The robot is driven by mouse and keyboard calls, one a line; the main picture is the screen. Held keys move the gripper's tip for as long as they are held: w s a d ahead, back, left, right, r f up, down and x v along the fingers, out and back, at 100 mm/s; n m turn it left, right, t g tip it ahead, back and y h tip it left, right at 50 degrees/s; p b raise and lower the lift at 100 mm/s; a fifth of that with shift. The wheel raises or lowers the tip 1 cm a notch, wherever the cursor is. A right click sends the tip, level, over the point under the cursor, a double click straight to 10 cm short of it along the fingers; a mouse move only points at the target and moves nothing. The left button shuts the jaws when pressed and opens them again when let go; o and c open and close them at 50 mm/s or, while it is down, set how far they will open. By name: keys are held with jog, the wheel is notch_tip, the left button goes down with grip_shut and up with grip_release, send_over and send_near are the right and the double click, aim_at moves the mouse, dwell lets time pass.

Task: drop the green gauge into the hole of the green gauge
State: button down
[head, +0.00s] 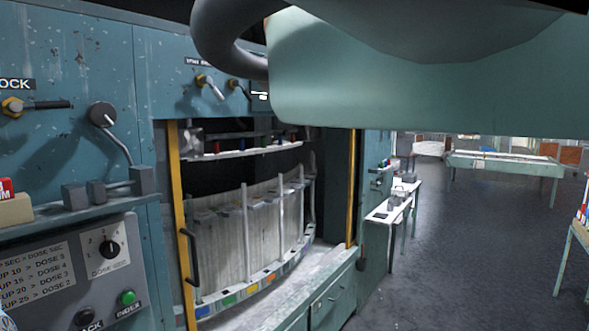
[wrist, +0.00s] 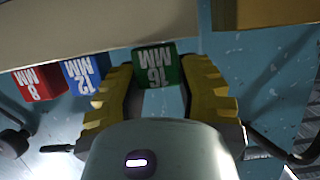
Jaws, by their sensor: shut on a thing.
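The green gauge (wrist: 159,68), marked 16 MM, is between the yellow-and-black fingers of my gripper (wrist: 160,90) in the wrist view. My gripper is shut on it. The gauge's lettering is upside down in this view. Its upper edge in the picture lies against or close to a long tan block (wrist: 100,30); I cannot tell if they touch. A blue 12 MM gauge (wrist: 84,74) and a red 8 MM gauge (wrist: 38,84) are at the left along the same block. No hole shows in either view. My gripper does not show in the head view.
In the head view, a red gauge (head: 5,188) stands on a tan block (head: 14,209) at the left edge, on a teal ledge (head: 80,213). Knobs and a lever (head: 120,150) project from the panel nearby. An open cabinet bay with a yellow frame (head: 180,230) is right of it.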

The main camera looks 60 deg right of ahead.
jog(key=c, duration=0.6)
grip_release()
jog(key=shift+v, duration=1.4)
jog(key=shift+s+d+r, duration=0.15)
jog(key=shift+s+r, duration=0.3)
jog(key=v, duration=0.3)
jog(key=shift+s+f, duration=0.15)
jog(key=shift+s, duration=0.2)
jog(key=shift+a, duration=0.2)
